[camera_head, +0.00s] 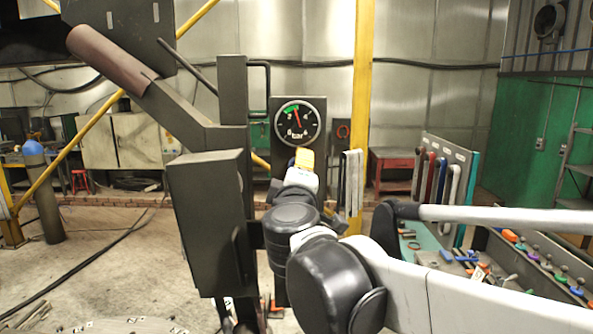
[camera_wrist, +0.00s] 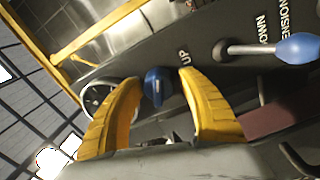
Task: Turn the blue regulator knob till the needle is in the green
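The blue regulator knob (camera_wrist: 157,88) shows in the wrist view on a dark panel. My gripper (camera_wrist: 158,78) is open, with one yellow finger on each side of the knob; gaps show, and I cannot tell how deep the fingers reach around it. In the head view my gripper (camera_head: 304,158) is just below the gauge, and the knob is hidden. The round gauge (camera_head: 297,125) has a black face, a green sector at upper left and a red needle. The needle points up and slightly left, close to the green's right edge. Part of the gauge (camera_wrist: 97,97) shows in the wrist view.
A lever with a blue handle (camera_wrist: 301,47) stands on the same panel at right in the wrist view. A yellow post (camera_head: 361,90) rises right of the gauge. A rack of coloured handles (camera_head: 440,180) and a bench with tools (camera_head: 430,252) stand at right.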

